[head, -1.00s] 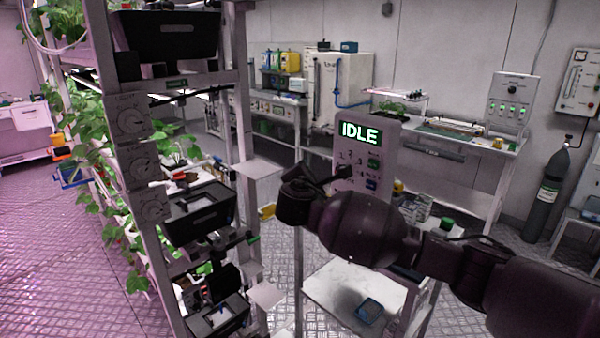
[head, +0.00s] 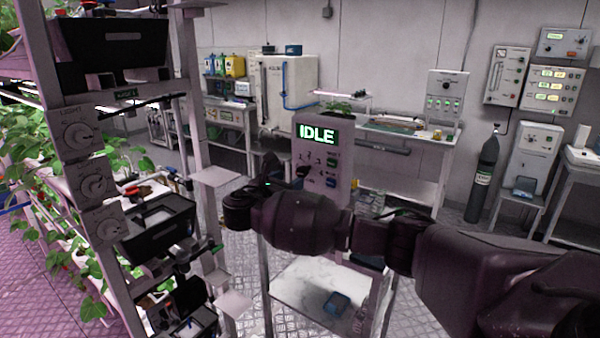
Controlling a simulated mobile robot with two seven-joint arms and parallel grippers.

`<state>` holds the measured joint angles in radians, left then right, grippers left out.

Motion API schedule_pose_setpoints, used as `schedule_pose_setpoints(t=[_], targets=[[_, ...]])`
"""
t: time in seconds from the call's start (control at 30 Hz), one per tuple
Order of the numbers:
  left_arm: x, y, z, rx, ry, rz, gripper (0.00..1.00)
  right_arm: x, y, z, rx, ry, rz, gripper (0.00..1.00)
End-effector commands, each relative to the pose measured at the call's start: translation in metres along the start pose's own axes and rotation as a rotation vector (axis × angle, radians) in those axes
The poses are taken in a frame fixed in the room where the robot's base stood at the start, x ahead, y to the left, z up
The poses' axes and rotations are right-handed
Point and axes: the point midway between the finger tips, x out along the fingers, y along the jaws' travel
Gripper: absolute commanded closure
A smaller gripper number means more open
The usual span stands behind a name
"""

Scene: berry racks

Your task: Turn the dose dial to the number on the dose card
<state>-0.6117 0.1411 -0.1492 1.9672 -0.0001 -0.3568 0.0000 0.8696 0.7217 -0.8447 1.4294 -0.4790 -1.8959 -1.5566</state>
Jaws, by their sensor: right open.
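A grey control box (head: 340,150) stands on a small white cart and its lit screen (head: 317,134) reads IDLE. Below the screen are printed numbers around the dose dial (head: 304,171), which is dark, small and partly covered by my gripper. I cannot tell which number it points at. A green button and a blue button sit on the box's right side. My right gripper (head: 284,176) is open in front of the box's lower left, close to the dial; I cannot tell whether it touches. I cannot make out a dose card. My left gripper is not in view.
A plant rack with several light dials (head: 92,185) and black bins (head: 155,228) stands at the left. The cart (head: 320,278) carries a small blue tray (head: 337,302) on its lower shelf. Benches, a gas cylinder (head: 482,180) and wall panels stand behind. Floor at the far right is partly clear.

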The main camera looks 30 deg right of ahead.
Motion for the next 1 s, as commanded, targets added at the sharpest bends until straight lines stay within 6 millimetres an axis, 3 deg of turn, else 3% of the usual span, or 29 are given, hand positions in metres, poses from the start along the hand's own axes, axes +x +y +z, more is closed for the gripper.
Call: schedule_pose_setpoints(t=[0.2, 0.4, 0.8, 0.83, 1.0], targets=[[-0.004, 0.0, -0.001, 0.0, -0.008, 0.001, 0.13, 0.037, 0.0, 0.001, -0.001, 0.0, -0.002, 0.42], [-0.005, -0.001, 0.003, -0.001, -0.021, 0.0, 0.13, 0.058, 0.0, 0.001, 0.001, 0.0, -0.001, 0.42], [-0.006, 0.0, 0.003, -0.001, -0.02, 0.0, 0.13, 0.064, 0.0, 0.0, 0.002, 0.001, 0.001, 0.42], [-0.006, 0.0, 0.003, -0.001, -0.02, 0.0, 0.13, 0.064, 0.0, 0.0, 0.002, 0.001, 0.001, 0.44], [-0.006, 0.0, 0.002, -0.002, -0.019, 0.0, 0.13, 0.064, 0.0, 0.0, 0.002, 0.001, 0.001, 0.7]])
